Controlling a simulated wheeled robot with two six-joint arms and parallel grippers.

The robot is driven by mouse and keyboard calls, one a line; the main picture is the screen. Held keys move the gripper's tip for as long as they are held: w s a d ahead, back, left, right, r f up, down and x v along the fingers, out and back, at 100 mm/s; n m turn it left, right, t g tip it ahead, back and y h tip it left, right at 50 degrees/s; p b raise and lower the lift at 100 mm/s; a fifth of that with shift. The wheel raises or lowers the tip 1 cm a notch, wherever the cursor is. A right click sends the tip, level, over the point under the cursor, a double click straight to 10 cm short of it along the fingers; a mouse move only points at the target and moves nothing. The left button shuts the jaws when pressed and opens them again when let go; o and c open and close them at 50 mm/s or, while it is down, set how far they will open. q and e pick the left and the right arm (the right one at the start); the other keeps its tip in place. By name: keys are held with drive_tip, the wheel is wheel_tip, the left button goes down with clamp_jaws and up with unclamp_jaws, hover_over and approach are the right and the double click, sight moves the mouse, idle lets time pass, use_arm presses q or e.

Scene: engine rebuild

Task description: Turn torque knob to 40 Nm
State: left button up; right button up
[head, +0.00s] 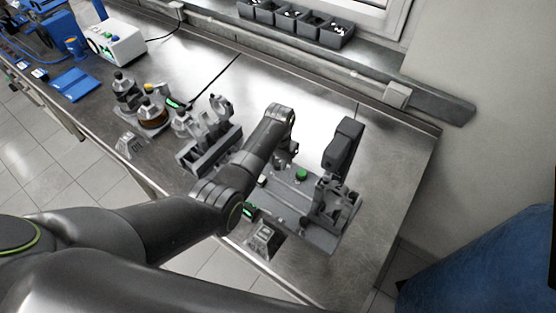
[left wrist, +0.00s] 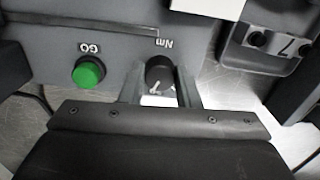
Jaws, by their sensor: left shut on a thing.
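The torque knob (left wrist: 160,72) is a small dark round knob with white marks, below the letters "Nm" on a grey panel (left wrist: 115,22) in the left wrist view. My left gripper (left wrist: 160,84) has a finger on each side of it and is shut on it. The knob's setting cannot be read. A green GO button (left wrist: 88,72) is left of the knob and also shows in the head view (head: 302,174). In the head view my left arm reaches over the grey station and hides the knob and fingertips. My right gripper is not in view.
The station's tall dark head (head: 343,146) stands right of my left wrist. A grey part holder (head: 209,150) and bottles on a tray (head: 146,105) stand to the left. Dark bins (head: 296,22) line the back sill. The steel bench (head: 398,150) is clear at the right.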

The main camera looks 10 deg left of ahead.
use_arm(q)
drive_tip(key=m, duration=0.5)
drive_tip(key=shift+w+r, duration=0.1)
idle(0.5)
drive_tip(key=o, duration=1)
drive_tip(key=shift+c, duration=0.2)
